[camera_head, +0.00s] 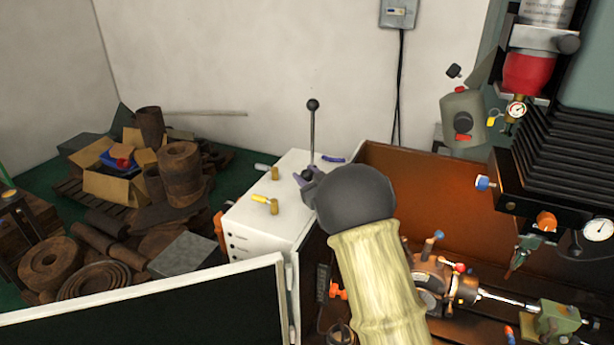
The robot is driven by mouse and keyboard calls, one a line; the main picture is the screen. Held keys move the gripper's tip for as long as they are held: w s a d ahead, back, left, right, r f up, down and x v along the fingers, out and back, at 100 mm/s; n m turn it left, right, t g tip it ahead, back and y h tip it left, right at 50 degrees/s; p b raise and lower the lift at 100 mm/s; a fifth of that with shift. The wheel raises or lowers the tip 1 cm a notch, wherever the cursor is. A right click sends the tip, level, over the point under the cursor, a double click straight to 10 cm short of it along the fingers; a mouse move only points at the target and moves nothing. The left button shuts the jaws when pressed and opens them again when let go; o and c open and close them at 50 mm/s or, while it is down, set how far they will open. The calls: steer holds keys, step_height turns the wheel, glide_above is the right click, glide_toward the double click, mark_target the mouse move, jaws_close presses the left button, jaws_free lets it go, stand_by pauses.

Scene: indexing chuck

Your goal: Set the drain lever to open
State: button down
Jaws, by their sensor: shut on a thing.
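A white cabinet (262,222) stands left of centre with several small levers on its top. A yellow-handled lever (264,200) and a pale-handled lever (266,170) show on brass bases. A blue handle (333,159) lies at the back. A tall rod with a black knob (313,105) rises upright behind my gripper. The labels are too small to read, so I cannot tell which one is the drain lever. My gripper (303,178) is low over the cabinet's right part, shut on a small lever that is mostly hidden by the fingers and my wrist.
My arm covers the middle foreground. An orange-brown machine enclosure (385,165) with a chuck (433,278) lies to the right. A machine head with gauges (515,109) overhangs the right side. A dark panel (160,310) fills the front left. Rusty scrap (180,172) and boxes lie at left.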

steer(key=shift+r, duration=2.95)
steer(key=c, duration=1)
jaws_free()
steer(key=shift+f, duration=0.1)
steer(key=shift+s+d+f+b, duration=0.15)
steer(key=shift+s+d+b, duration=0.1)
steer(key=shift+s+b, duration=0.1)
steer(key=b+v, duration=0.6)
steer(key=v, duration=1)
steer(key=shift+s+d, duration=0.2)
steer(key=shift+s, duration=0.05)
